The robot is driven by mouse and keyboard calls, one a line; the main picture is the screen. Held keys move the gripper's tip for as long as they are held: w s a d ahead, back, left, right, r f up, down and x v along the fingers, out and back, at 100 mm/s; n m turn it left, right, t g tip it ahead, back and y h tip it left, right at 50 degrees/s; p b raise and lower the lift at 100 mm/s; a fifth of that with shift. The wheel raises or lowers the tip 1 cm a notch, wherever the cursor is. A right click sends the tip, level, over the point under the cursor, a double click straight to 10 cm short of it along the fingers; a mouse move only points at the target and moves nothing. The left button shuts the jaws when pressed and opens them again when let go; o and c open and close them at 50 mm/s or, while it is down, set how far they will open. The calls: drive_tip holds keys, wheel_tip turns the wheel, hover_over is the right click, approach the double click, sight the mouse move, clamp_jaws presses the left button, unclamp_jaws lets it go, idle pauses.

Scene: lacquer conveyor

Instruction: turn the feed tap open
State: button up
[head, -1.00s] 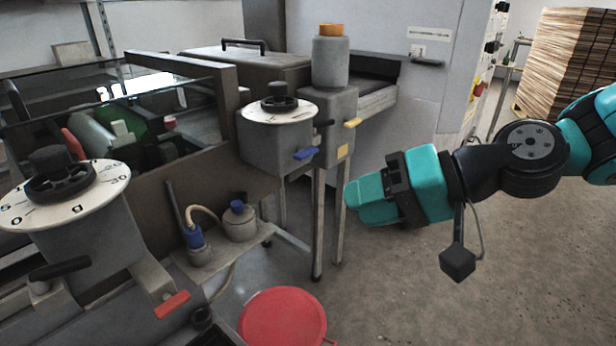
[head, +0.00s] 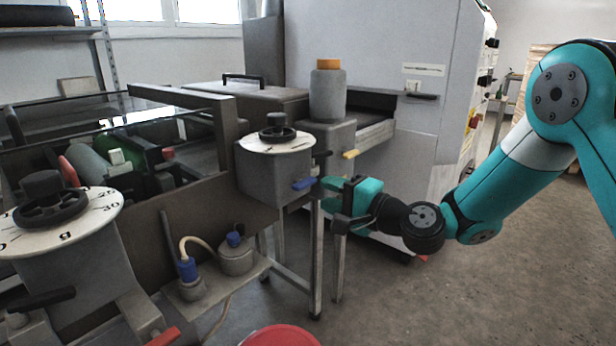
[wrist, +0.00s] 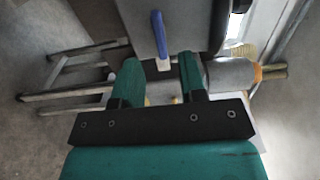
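A blue lever (head: 304,184) sticks out from the lower front of a grey box (head: 272,172) with a round dial and black knob on top. It looks like a tap handle; no label marks it as the feed tap. My gripper (head: 326,184) is just right of the lever in the head view. In the wrist view the blue lever (wrist: 158,36) points down toward the gap between the two green fingers of my gripper (wrist: 160,60). The fingers are apart, one on each side of its end, and seem not to touch it.
A yellow lever (head: 350,154) and a grey bottle (head: 328,95) with an orange cap are close behind my gripper. A red lever (head: 164,337) is on the nearer dial unit (head: 75,262). Metal legs (head: 316,260) stand below. The floor at right is clear.

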sight(308, 186)
drive_tip(key=p+x, duration=0.1)
drive_tip(key=x, duration=0.5)
clamp_jaws()
